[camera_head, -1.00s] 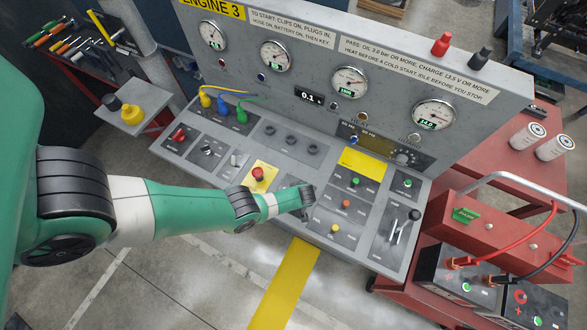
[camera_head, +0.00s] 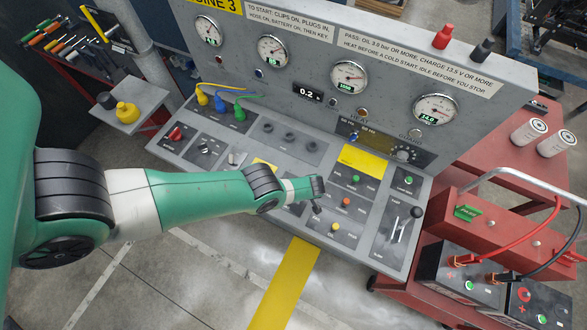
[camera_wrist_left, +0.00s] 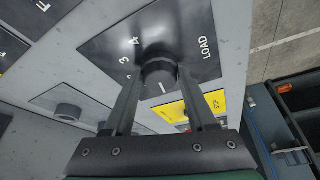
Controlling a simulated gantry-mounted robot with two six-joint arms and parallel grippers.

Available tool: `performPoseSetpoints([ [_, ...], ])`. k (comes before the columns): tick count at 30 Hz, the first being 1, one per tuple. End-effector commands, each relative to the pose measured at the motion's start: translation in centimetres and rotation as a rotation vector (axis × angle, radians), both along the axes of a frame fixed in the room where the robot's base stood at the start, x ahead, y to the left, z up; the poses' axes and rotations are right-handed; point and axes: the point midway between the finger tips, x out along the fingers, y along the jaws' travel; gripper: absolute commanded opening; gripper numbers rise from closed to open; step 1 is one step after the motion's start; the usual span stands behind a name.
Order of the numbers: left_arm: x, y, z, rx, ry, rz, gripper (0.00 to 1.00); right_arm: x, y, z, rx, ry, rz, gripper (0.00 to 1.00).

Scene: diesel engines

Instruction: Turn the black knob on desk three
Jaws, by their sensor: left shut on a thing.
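The desk (camera_head: 300,232) is a grey console whose sign is cut off at the top edge and ends in "INE 3". In the left wrist view the black knob (camera_wrist_left: 158,72) stands on a dark plate (camera_wrist_left: 205,30) marked LOAD, with numbers round it. My left gripper (camera_head: 317,208) is at the front middle of the desk, over the panel. Its two fingers, also in the left wrist view (camera_wrist_left: 160,95), are shut on the knob, one on each side. In the head view the gripper and wrist hide the knob. My right gripper is not in view.
Button panels with small green, orange and yellow buttons (camera_head: 346,202) lie just right of my gripper. A black-topped lever (camera_head: 416,213) stands further right. My forearm covers the red button on its yellow base. Red carts with batteries (camera_head: 450,275) stand at the right.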

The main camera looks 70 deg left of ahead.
Motion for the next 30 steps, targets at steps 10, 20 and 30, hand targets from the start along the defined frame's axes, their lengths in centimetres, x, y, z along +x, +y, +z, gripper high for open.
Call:
performPoseSetpoints([
  [10, 0.0, 0.0, -0.1, 0.000, -0.002, 0.001, 0.87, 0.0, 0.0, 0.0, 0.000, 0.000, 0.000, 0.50],
  [20, 0.1, -0.2, 0.6, -0.001, -0.001, -0.001, 0.87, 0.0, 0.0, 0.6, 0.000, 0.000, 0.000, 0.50],
  [30, 0.9, -2.1, 6.3, 0.000, -0.002, -0.002, 0.87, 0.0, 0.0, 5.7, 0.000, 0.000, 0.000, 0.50],
])
